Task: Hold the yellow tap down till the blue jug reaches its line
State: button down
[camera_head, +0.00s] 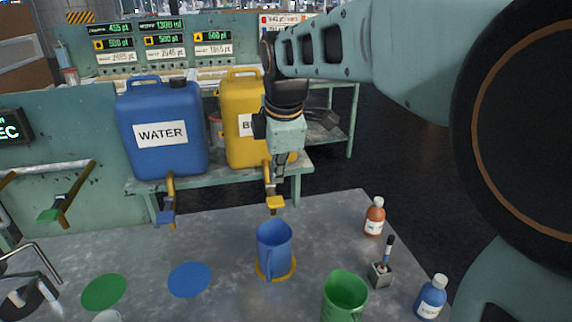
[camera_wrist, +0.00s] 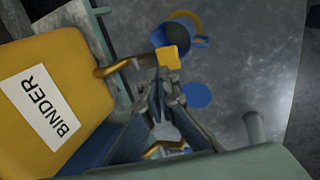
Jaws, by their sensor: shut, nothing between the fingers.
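The yellow tap (camera_head: 275,203) hangs from the yellow container (camera_head: 240,95), labelled BINDER in the wrist view (camera_wrist: 40,85). My gripper (camera_head: 280,178) is shut and empty, pointing down just above the tap. In the wrist view its fingertips (camera_wrist: 163,78) are close beside the square yellow tap lever (camera_wrist: 166,57); I cannot tell whether they touch it. The blue jug (camera_head: 274,248) stands upright on the yellow disc (camera_head: 291,270), below the tap. The jug also shows in the wrist view (camera_wrist: 198,41), partly hidden by the lever. I cannot make out its line or its level.
A blue WATER container (camera_head: 160,105) with a blue tap (camera_head: 166,217) stands to the left. Blue (camera_head: 189,279) and green (camera_head: 103,291) discs lie on the table. A green jug (camera_head: 344,296), brown bottle (camera_head: 375,217), marker stand (camera_head: 380,274) and blue bottle (camera_head: 431,297) are at right.

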jog(key=w+v, duration=0.1)
jog(key=v, duration=0.5)
jog(key=shift+a+r, duration=0.3)
jog(key=shift+r, duration=0.1)
